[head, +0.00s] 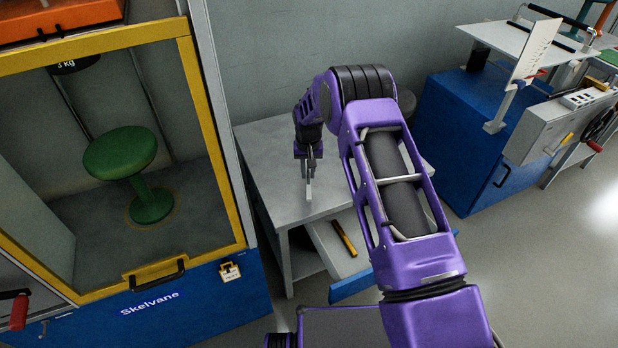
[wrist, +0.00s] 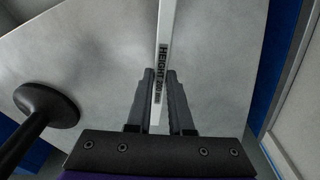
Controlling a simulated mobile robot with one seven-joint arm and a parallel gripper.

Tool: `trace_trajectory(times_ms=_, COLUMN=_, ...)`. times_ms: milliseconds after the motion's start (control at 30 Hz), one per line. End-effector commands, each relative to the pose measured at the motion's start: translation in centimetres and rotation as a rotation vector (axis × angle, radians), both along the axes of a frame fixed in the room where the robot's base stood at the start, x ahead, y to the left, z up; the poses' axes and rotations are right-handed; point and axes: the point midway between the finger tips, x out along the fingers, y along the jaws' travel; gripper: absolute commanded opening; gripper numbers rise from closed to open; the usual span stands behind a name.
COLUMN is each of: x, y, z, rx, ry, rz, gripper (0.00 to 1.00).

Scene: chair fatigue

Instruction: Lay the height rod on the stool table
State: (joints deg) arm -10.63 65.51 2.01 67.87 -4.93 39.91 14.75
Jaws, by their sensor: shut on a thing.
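The height rod (wrist: 164,45) is a thin pale bar with dark lettering that reads "HEIGHT". My gripper (wrist: 159,75) is shut on it near its lower end in the wrist view. In the head view my gripper (head: 308,160) points down over the grey table (head: 262,150), and the rod (head: 309,190) shows below the fingers. The table's bare top also shows in the wrist view (wrist: 100,60). I cannot tell whether the rod touches the tabletop.
An open drawer (head: 335,262) below the tabletop holds a yellow and black tool (head: 344,238). At left, a yellow-framed cabinet (head: 190,110) encloses a green stool (head: 120,153). A blue cabinet (head: 450,135) stands at right. A black round-ended object (wrist: 45,105) shows at left in the wrist view.

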Motion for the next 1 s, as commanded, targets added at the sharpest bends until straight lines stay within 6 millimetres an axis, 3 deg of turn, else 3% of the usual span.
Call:
trace_trajectory(times_ms=200, x=0.0, y=0.0, z=-3.1, rx=0.0, ry=0.002, rz=0.0, gripper=0.0)
trace_trajectory(times_ms=600, x=0.0, y=0.0, z=-3.6, rx=0.0, ry=0.0, rz=0.0, gripper=0.0)
trace_trajectory(times_ms=633, x=0.0, y=0.0, z=-3.5, rx=0.0, ry=0.0, rz=0.0, gripper=0.25)
trace_trajectory(times_ms=767, x=0.0, y=0.0, z=-3.5, rx=0.0, ry=0.0, rz=0.0, gripper=0.48)
trace_trajectory(times_ms=1000, x=0.0, y=0.0, z=-3.5, rx=0.0, ry=0.0, rz=0.0, gripper=0.49)
